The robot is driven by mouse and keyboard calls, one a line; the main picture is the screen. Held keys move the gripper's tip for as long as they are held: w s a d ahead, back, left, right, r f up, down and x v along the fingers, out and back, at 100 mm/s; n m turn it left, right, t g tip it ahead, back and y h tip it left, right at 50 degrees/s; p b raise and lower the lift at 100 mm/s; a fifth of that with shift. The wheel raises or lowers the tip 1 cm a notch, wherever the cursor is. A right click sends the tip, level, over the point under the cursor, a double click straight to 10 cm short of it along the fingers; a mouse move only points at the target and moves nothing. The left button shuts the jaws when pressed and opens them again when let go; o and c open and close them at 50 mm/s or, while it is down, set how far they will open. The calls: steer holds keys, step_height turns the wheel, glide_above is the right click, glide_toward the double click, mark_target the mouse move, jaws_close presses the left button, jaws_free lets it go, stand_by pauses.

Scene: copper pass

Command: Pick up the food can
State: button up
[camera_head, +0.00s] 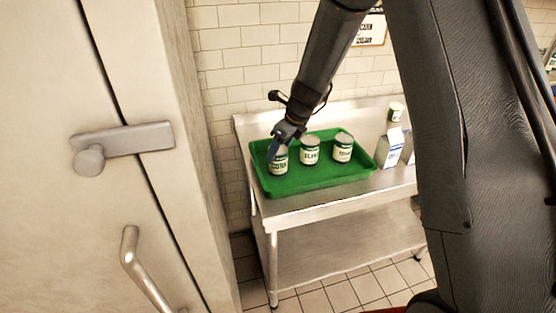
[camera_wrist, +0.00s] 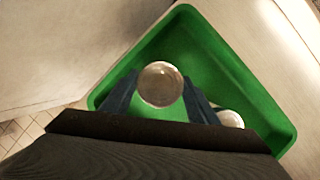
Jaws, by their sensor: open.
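Three food cans stand upright in a green tray (camera_head: 300,187) in the head view: a left can (camera_head: 279,167), a middle can (camera_head: 310,154) and a right can (camera_head: 343,149). Each has a pale label with a dark band. My gripper (camera_head: 275,150) is at the left can, its fingers around the can's upper part. In the wrist view my gripper (camera_wrist: 160,100) is open, with one finger on each side of a can's round metal top (camera_wrist: 160,84). I cannot tell whether the fingers touch it. Another can top (camera_wrist: 231,119) shows partly behind the right finger.
The tray (camera_wrist: 245,93) lies on a steel table (camera_head: 330,207) with a lower shelf (camera_head: 345,250). A carton (camera_head: 389,148) and a bottle (camera_head: 396,112) stand right of the tray. A tiled wall is behind. A large door (camera_head: 60,220) with handles fills the left.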

mark_target(275, 162)
steer(key=shift+s+p+x, duration=0.2)
steer(key=shift+p+x, duration=0.5)
steer(key=shift+x, duration=2.3)
steer(key=shift+d+f, duration=0.1)
steer(key=shift+d, duration=0.05)
steer(key=c, duration=1.1)
